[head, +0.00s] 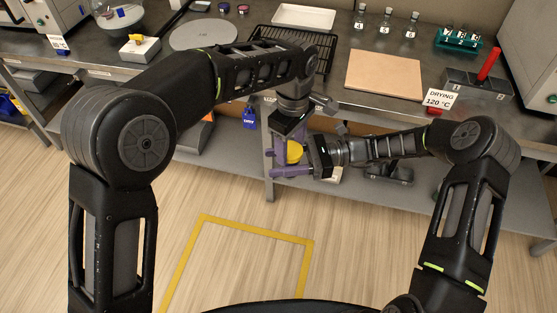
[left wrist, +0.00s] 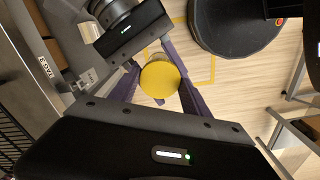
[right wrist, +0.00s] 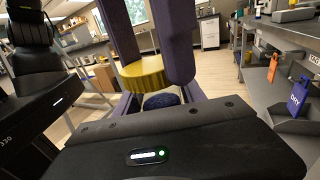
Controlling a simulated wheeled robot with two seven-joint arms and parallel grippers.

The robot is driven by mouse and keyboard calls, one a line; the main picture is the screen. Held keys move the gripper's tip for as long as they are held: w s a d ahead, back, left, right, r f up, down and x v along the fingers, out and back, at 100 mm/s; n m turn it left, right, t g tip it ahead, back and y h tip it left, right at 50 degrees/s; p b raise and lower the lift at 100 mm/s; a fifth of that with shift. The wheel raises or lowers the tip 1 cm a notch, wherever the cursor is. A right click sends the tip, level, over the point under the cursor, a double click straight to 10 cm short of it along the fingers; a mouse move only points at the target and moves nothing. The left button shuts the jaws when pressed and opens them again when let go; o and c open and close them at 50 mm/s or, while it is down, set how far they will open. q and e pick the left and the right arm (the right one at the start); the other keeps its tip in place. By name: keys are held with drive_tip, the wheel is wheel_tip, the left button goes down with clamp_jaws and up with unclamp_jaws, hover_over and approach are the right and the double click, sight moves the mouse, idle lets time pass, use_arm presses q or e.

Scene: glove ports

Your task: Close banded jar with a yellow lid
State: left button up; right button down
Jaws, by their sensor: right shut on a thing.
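The yellow lid (head: 294,152) is at the top of the jar, between my two grippers, in front of the bench edge. In the right wrist view the lid (right wrist: 144,75) sits just above the jar's dark blue body (right wrist: 161,101); I cannot tell whether it is fully seated. My right gripper (right wrist: 158,96) is shut on the jar body below the lid. My left gripper (left wrist: 160,80) comes from above, open, its purple fingers spread on either side of the lid. The left wrist view shows the lid face-on. The jar's bands are mostly hidden.
The bench behind holds a black rack (head: 262,42), a white tray (head: 304,17), a tan board (head: 384,73) and a grey block with a red rod (head: 489,64). A yellow floor outline (head: 258,232) lies in front. The floor there is clear.

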use_arm(q)
drive_tip(key=c, duration=1.1)
drive_tip(key=m, duration=0.5)
drive_tip(key=shift+m, duration=0.4)
drive_tip(key=m, duration=2.2)
drive_tip(key=o, duration=1.7)
drive_tip(key=shift+c, duration=0.2)
